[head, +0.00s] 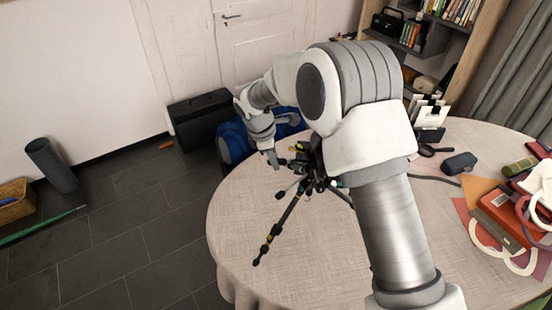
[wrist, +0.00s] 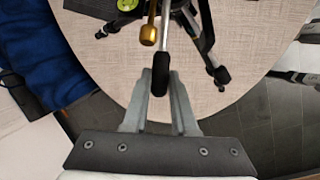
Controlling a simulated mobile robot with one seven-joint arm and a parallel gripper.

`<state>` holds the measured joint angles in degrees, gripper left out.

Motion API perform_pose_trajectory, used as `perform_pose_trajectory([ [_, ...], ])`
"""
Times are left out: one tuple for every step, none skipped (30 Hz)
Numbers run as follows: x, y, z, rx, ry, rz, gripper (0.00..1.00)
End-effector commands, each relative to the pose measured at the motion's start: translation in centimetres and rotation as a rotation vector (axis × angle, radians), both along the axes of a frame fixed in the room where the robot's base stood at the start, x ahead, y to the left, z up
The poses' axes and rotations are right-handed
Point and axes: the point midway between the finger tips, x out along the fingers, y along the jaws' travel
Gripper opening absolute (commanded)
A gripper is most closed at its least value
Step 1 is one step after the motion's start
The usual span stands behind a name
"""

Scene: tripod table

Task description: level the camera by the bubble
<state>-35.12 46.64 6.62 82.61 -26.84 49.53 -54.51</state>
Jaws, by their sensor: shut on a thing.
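A black tripod (head: 290,215) stands with spread legs on the round table, its head largely hidden by my arm in the head view. In the wrist view my gripper (wrist: 160,95) is shut on the black grip of the tripod's handle (wrist: 161,70), which lies between the two fingers. A gold knob (wrist: 148,36) sits just left of the handle. A round green bubble level (wrist: 127,4) shows at the top edge, partly cut off; I cannot tell where its bubble lies. In the head view my gripper (head: 273,160) is at the tripod's left side. I cannot make out the camera.
The cloth-covered table (head: 245,210) is clear at its front left. A dark case (head: 459,163), a red box (head: 505,213) and several other items lie on its right. A blue seat (head: 236,140) stands behind the table's left edge.

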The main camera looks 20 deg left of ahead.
Motion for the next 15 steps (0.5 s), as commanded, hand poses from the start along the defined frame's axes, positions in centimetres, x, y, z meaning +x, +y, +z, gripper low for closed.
perform_pose_trajectory([
  [0.0,0.2,-0.7,-0.024,-0.011,0.003,0.0],
  [-0.1,0.2,-0.8,-0.038,-0.017,0.003,0.0],
  [-0.1,0.3,-1.0,-0.057,-0.026,0.004,0.0],
  [-0.1,0.3,-1.2,-0.07,-0.032,0.003,0.0],
  [-0.1,0.4,-1.4,-0.083,-0.038,0.003,0.0],
  [-0.1,0.3,-1.6,-0.104,-0.045,0.004,0.0],
  [-0.1,0.4,-1.8,-0.116,-0.051,0.004,0.0],
  [-0.2,0.4,-2.0,-0.13,-0.056,0.003,0.0],
  [-0.2,0.4,-2.2,-0.149,-0.065,0.003,0.0],
  [-0.1,0.4,-2.4,-0.162,-0.071,0.003,0.0],
  [-0.2,0.5,-2.6,-0.176,-0.076,0.003,0.0],
  [-0.2,0.4,-2.8,-0.195,-0.084,0.003,0.0],
  [-0.2,0.5,-3.0,-0.209,-0.09,0.004,0.0],
  [-0.2,0.5,-3.2,-0.222,-0.095,0.003,0.0],
  [-0.2,0.5,-3.3,-0.239,-0.104,0.002,0.0],
])
